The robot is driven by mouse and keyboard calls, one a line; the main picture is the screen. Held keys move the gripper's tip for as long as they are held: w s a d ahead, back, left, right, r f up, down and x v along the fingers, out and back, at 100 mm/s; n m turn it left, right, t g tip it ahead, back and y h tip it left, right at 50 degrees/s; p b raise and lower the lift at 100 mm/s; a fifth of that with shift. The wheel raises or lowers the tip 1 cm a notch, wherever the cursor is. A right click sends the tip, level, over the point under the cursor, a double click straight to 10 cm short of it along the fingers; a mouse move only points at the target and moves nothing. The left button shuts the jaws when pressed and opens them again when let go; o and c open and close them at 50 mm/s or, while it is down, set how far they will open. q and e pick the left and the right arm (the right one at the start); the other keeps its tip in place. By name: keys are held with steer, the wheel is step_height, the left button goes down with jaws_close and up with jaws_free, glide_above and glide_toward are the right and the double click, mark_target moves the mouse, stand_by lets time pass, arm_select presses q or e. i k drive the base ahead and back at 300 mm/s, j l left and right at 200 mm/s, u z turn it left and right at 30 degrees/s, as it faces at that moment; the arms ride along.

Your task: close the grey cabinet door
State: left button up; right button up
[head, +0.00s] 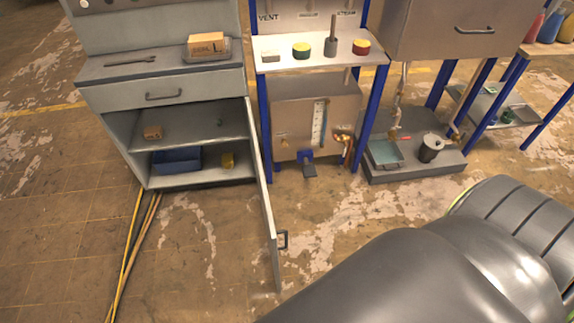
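The grey cabinet (115,97) stands at the upper left, with a drawer above an open two-shelf compartment. Its grey door (263,195) is hinged on the right side and stands wide open, swung out toward me and seen nearly edge-on. A dark grey part of my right arm fills the lower right, apart from the door in the picture. Neither gripper shows in the head view.
Inside the cabinet are a blue bin (177,160), a yellow item (228,161) and a small brown box (153,132). A blue-legged bench (282,63) stands right of the door. The floor before the cabinet is otherwise clear.

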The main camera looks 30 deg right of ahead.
mark_target(271, 232)
steer(key=i+l, duration=0.1)
steer(key=l, duration=0.4)
steer(key=i+l+u, duration=0.1)
steer(key=l, duration=0.4)
steer(key=i+l, duration=0.15)
steer(key=l, duration=0.4)
steer(key=i+l, duration=0.1)
steer(key=l, duration=0.4)
steer(key=u, duration=0.05)
